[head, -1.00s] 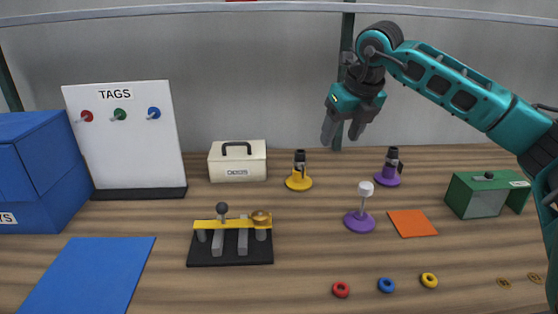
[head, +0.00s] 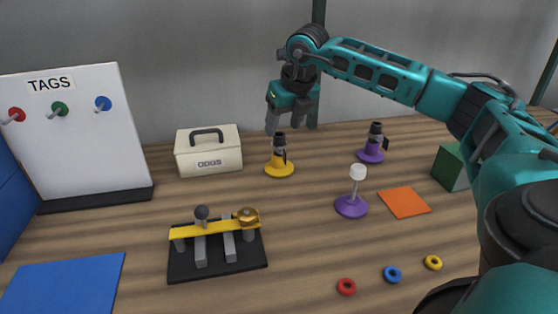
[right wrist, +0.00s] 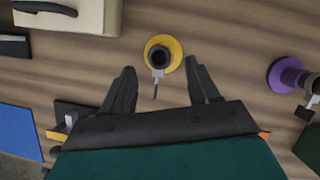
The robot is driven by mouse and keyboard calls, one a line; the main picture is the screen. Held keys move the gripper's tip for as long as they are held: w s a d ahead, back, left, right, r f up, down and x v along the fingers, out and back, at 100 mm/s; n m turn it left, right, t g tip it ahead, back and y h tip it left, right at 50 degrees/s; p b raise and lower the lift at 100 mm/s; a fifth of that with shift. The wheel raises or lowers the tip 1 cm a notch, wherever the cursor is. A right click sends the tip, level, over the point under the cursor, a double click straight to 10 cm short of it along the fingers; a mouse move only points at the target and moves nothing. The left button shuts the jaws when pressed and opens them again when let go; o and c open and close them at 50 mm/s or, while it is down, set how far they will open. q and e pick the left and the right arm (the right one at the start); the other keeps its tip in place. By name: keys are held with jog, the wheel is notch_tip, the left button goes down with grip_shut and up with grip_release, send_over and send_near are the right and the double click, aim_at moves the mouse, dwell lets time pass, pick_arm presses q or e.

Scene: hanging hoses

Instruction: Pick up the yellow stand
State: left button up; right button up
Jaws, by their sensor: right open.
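The yellow stand (head: 279,168) has a round yellow base and holds a dark upright tool with a small side part. It stands upright on the wooden table, right of the cream box. My right gripper (head: 292,126) is open and empty, above the stand's dark top in the head view. In the right wrist view the yellow stand (right wrist: 172,46) lies beyond the gap between the fingertips of the open right gripper (right wrist: 160,77), seen from above. The fingers do not touch it. My left gripper is not in view.
The cream box (head: 208,152) stands left of the stand, and a purple stand (head: 370,154) with a similar tool to the right. A purple post with a white top (head: 353,200) is in front. A black rack (head: 217,255) with a yellow bar is front left.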

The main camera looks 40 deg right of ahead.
aim_at(280, 135)
jog(key=x, duration=0.5)
jog(key=shift+f+b, duration=0.1)
jog(key=shift+b, duration=0.2)
grip_shut()
dwell(0.4)
